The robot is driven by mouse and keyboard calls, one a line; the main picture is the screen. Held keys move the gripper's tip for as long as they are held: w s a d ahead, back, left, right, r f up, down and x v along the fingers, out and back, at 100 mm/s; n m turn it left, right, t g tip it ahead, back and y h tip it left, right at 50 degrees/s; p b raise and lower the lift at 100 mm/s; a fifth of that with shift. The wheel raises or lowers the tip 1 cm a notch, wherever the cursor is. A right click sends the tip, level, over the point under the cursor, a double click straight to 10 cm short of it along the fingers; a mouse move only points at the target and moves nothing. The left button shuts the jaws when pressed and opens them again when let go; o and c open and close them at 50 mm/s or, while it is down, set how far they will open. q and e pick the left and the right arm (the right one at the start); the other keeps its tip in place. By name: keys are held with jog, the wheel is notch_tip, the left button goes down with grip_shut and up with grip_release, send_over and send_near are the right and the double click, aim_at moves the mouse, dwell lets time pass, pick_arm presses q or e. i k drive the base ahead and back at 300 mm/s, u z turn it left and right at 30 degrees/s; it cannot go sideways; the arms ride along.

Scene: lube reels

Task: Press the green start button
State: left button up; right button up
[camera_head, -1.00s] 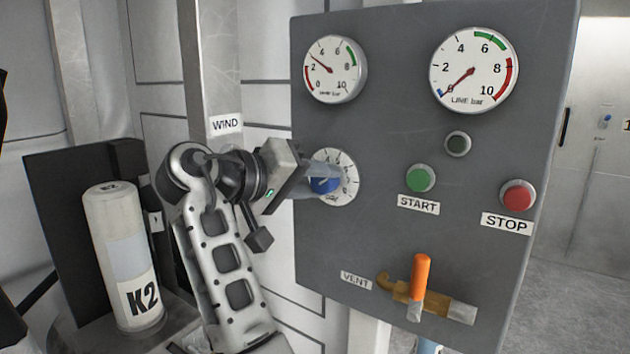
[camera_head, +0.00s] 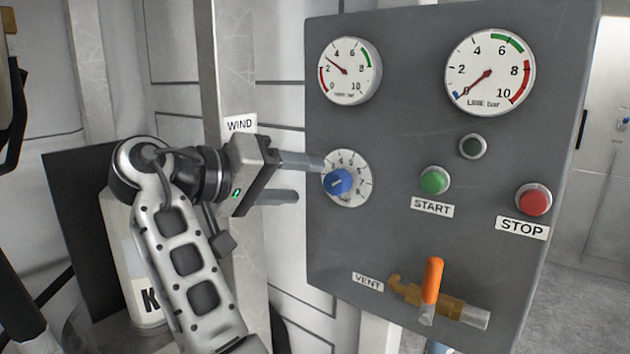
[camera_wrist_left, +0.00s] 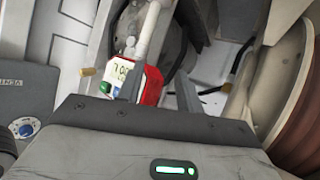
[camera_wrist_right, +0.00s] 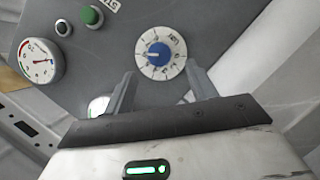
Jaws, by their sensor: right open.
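The green start button (camera_head: 433,181) sits on the grey panel (camera_head: 400,235) above a START label (camera_head: 432,207). It also shows at the top left of the right wrist view (camera_wrist_right: 91,15). My right gripper (camera_head: 310,179) is open and empty, left of the button, with its fingers pointing at the panel near the blue dial knob (camera_head: 340,182). In the right wrist view the knob (camera_wrist_right: 159,54) appears between and beyond the fingertips. My left gripper (camera_wrist_left: 160,85) shows in its wrist view with its fingers apart; a red and white device (camera_wrist_left: 140,78) with a display appears behind them.
The red stop button (camera_head: 534,200) is right of the start button, with a dark lamp (camera_head: 473,146) above between them. Below is an orange-handled vent valve (camera_head: 432,280). Two gauges (camera_head: 349,71) (camera_head: 489,72) are at the top. A white K2 cylinder (camera_head: 148,300) stands behind my right arm.

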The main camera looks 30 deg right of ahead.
aim_at(432, 182)
jog(key=k, duration=2)
